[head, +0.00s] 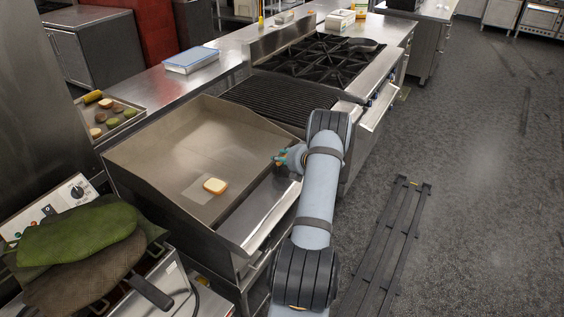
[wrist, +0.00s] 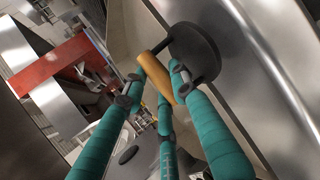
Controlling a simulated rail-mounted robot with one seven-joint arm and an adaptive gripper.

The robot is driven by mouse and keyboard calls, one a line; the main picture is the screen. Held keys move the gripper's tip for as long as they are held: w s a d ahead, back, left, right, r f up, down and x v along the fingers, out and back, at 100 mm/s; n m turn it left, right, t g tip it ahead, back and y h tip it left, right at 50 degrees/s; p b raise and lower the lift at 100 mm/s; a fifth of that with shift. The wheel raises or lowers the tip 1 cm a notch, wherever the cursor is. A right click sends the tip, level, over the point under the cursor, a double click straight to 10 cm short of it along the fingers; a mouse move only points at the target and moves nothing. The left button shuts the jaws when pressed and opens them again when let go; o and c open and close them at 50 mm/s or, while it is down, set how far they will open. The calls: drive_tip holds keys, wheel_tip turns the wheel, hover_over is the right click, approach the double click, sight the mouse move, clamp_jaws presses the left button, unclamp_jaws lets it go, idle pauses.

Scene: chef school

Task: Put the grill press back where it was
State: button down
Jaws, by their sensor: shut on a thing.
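The grill press shows in the wrist view, with a dark plate (wrist: 196,48) and a yellow-brown wooden handle (wrist: 157,78). My gripper (wrist: 160,82), with teal fingers, is shut on that handle. The plate is beyond the fingers, next to a smooth metal surface; I cannot tell whether they touch. In the head view my gripper (head: 283,158) is at the right side of the flat griddle (head: 175,150), above its front right part. There the press is mostly hidden or too small to make out.
A slice of bread or sandwich (head: 215,186) lies on a paler square on the griddle. A tray of food (head: 125,125) stands at the left. A ribbed grill (head: 275,100) and burners (head: 325,60) lie beyond. Green and brown cloth-like items (head: 80,240) are at lower left.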

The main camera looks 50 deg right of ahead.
wheel_tip(320, 180, down, 2)
drive_tip(key=shift+w+d+f+p, duration=0.1)
drive_tip(key=shift+d+f+p, duration=0.05)
drive_tip(key=shift+p, duration=0.2)
drive_tip(key=shift+f, duration=0.1)
drive_tip(key=c, duration=1.8)
unclamp_jaws()
drive_tip(key=shift+f, duration=0.15)
drive_tip(key=shift+c, duration=0.2)
drive_tip(key=o, duration=0.5)
drive_tip(key=shift+c, duration=0.2)
